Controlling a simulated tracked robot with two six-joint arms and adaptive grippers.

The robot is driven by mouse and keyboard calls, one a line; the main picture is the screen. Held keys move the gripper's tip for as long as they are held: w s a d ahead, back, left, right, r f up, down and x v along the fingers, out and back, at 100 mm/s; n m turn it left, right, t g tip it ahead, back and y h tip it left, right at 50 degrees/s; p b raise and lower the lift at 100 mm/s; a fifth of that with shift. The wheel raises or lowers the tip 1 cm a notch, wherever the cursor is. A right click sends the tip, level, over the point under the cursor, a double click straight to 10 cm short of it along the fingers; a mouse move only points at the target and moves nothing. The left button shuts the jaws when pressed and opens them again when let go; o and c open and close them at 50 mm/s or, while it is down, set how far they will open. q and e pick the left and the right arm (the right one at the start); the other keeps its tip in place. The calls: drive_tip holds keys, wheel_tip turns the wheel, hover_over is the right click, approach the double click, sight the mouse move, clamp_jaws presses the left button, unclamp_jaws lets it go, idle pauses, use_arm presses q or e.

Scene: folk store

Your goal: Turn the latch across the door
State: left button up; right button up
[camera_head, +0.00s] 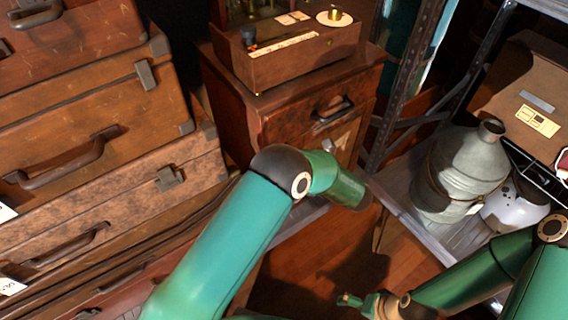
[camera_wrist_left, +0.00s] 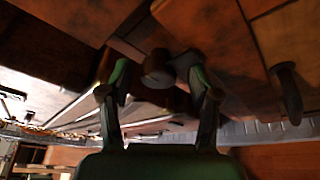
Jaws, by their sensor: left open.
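The wooden cabinet (camera_head: 235,115) has a drawer with a dark handle (camera_head: 333,109) and a door below, partly hidden by my left arm. A small grey metal piece, perhaps the latch (camera_head: 327,146), shows just above my arm. My left gripper is hidden in the head view. In the left wrist view my left gripper (camera_wrist_left: 159,78) is open, its fingers on either side of a dark rounded knob-like piece (camera_wrist_left: 157,68), perhaps the latch; contact cannot be told. A dark handle (camera_wrist_left: 288,93) is at the right there. My right gripper (camera_head: 362,302) is low, over the floor; its fingers are unclear.
Brown suitcases (camera_head: 80,140) are stacked at the left, close to the cabinet. A wooden box device (camera_head: 300,62) stands on the cabinet. A metal shelf (camera_head: 398,200) at the right holds a grey can (camera_head: 460,165) and a white round object (camera_head: 515,208). Bare wooden floor (camera_head: 400,245) shows between.

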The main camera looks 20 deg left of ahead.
use_arm(q)
drive_tip(key=v, duration=0.8)
drive_tip(key=shift+d, duration=0.15)
drive_tip(key=shift+f, duration=0.1)
idle(0.5)
